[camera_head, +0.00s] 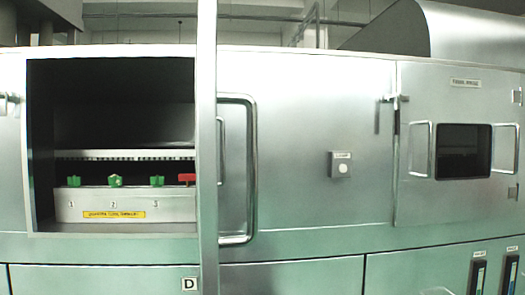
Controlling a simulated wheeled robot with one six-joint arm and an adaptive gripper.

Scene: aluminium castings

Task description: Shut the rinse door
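A door (207,150) at the left of the cabinet appears to stand open, seen nearly edge-on as a tall narrow metal strip. A large loop handle (250,170) shows on its right side. The dark opening (110,95) lies to its left. At the right, another door (415,205) with a dark window and two handles looks closed, flush with the cabinet front. The small label (465,82) above its window is too blurred to read surely. Which one is the rinse door I cannot tell for certain. My gripper is not in view.
Inside the opening, green parts (115,181) and a red part (186,178) sit on a numbered ledge (125,207) with a yellow label. A latch (8,98) is left of the opening. A small control box (340,165) is on the middle panel.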

